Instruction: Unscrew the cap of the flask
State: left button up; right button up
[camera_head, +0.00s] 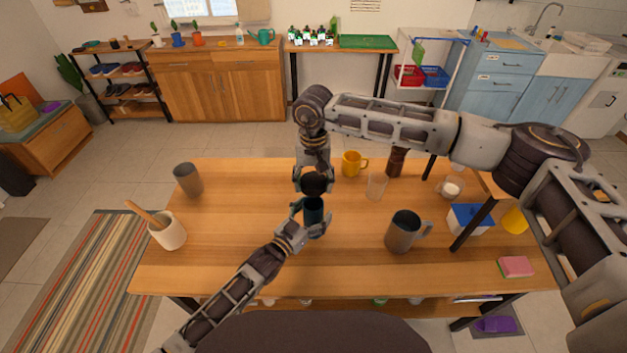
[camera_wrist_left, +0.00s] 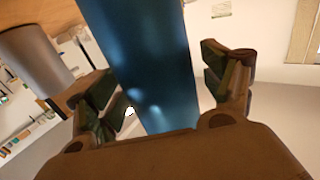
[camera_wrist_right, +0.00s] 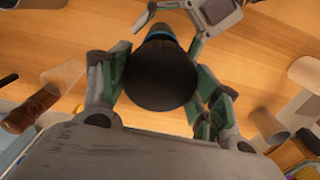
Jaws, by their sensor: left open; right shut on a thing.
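The flask (camera_head: 313,213) is dark blue and stands upright near the middle of the wooden table. Its blue body fills the middle of the left wrist view (camera_wrist_left: 158,65). My left gripper (camera_head: 306,218) is open, with a finger on either side of the body and a visible gap on the right side in the left wrist view. The black rounded cap (camera_head: 314,183) is at the top of the flask; it is large in the right wrist view (camera_wrist_right: 160,78). My right gripper (camera_head: 314,180) comes from above and is shut on the cap. I cannot tell whether cap and flask still touch.
A yellow mug (camera_head: 351,164), a clear glass (camera_head: 376,187) and a grey mug (camera_head: 403,232) stand right of the flask. A grey-brown cup (camera_head: 188,180) and a white pot with a wooden spoon (camera_head: 171,236) stand left. The table between them and the flask is clear.

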pick_arm(q)
jog(key=v, duration=1.1)
jog(key=shift+s+a, duration=0.25)
jog(key=shift+s, duration=0.05)
jog(key=shift+f, duration=0.1)
pick_arm(e)
jog(key=shift+s+a, duration=0.1)
dwell(0.5)
